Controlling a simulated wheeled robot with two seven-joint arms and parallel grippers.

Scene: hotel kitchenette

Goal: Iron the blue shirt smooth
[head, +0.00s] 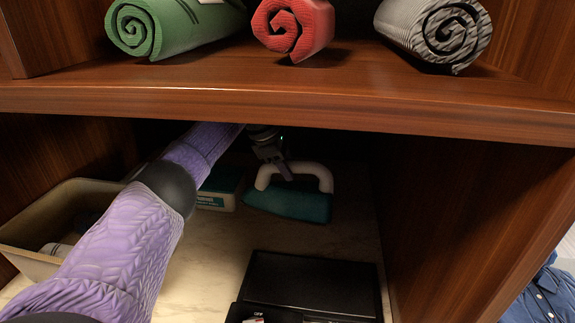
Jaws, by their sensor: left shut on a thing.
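A teal iron (290,203) with a pale pinkish handle is inside the lower compartment of a wooden cabinet, towards the back. My left arm reaches in from the left, and my left gripper (284,172) is shut on the iron's handle. The iron is at or close to the compartment floor; I cannot tell whether it touches. A blue shirt (545,293) shows in part at the lower right corner, outside the cabinet; most of it is out of frame. My right gripper is not in view.
The wooden shelf (290,100) above holds a green roll (180,25), a red roll (300,28) and a grey striped roll (430,30). A beige bin (25,262) stands at left, a teal and white box (218,190) beside the iron, and a black case (312,285) in front.

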